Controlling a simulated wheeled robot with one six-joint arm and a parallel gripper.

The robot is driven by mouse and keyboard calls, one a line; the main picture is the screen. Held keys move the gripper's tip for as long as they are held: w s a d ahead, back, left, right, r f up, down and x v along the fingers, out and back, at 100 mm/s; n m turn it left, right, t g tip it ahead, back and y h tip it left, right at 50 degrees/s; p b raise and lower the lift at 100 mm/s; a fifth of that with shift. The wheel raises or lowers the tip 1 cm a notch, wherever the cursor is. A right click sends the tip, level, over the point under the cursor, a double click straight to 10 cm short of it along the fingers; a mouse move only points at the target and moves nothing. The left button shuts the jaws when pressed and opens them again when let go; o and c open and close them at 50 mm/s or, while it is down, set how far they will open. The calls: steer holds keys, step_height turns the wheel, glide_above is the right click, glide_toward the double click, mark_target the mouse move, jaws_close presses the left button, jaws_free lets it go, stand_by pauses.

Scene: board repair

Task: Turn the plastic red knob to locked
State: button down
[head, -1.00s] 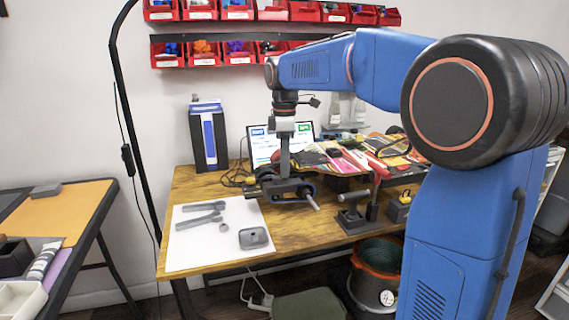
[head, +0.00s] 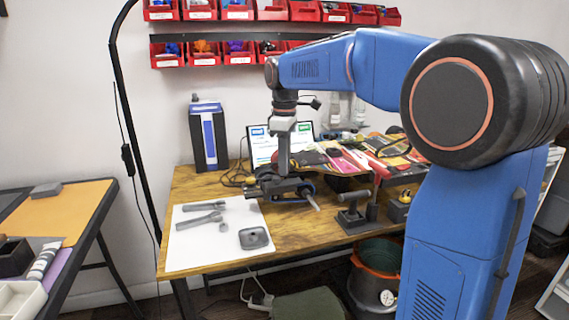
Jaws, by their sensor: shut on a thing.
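My gripper (head: 283,172) points straight down over the wooden table. Its fingers end at a dark clamp-like fixture (head: 287,190) and are shut at its top. I cannot make out the red knob as a separate thing; it is hidden by the fingers or too small to tell. Whether it stands at locked does not show. A light rod sticks out of the fixture towards the front right.
A white sheet (head: 190,255) with grey tools and a grey box (head: 254,238) lies left of the fixture. A dark stand (head: 352,214) is to its right. The table's front is partly clear.

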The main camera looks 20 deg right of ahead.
steer(key=m, duration=1.1)
steer(key=shift+m, duration=1.8)
steer(key=c, duration=1.7)
jaws_free()
steer(key=shift+o, duration=0.2)
